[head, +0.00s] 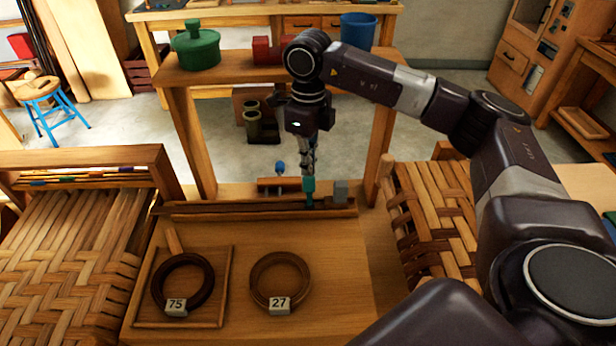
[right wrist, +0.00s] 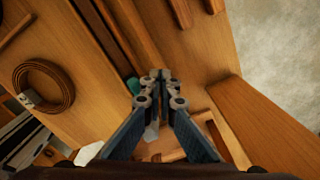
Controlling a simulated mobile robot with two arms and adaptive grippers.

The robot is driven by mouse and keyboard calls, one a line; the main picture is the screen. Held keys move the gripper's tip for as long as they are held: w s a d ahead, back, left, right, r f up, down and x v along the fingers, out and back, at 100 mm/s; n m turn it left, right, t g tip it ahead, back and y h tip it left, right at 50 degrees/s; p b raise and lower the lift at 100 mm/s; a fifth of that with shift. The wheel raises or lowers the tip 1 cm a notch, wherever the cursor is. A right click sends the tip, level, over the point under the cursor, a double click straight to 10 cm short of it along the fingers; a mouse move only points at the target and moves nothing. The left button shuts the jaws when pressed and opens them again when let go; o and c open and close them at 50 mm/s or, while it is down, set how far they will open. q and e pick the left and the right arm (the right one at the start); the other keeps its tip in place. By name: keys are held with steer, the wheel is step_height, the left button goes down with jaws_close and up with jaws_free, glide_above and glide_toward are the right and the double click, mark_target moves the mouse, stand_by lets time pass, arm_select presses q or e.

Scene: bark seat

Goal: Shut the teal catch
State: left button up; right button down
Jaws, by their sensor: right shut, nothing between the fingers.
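Whether the catch is open or shut is hard to tell. My left gripper is out of view.
Two coiled rings tagged 75 (head: 163,272) and 27 (head: 280,258) lie on the bench front, the first in a shallow tray (head: 227,290). A raised shelf (head: 240,67) behind holds a green pot (head: 197,50) and a blue bucket (head: 357,32). Woven seats flank the bench.

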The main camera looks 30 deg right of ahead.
mark_target(309, 183)
steer(key=shift+f, duration=0.45)
steer(key=shift+s, duration=0.15)
steer(key=shift+s+a, duration=0.55)
steer(key=shift+s, duration=0.25)
steer(key=shift+s+a, duration=0.5)
steer(key=shift+s, duration=0.3)
steer(key=shift+r, duration=0.1)
steer(key=r+p, duration=0.1)
steer(key=r, duration=0.1)
steer(key=w+r+p, duration=0.1)
steer(key=r+p, duration=0.1)
steer(key=r, duration=0.1)
steer(key=r+p, duration=0.1)
steer(key=r, duration=0.2)
steer(key=shift+w+d+p, duration=0.15)
steer(key=shift+d+p, duration=0.25)
steer(key=shift+f, duration=0.1)
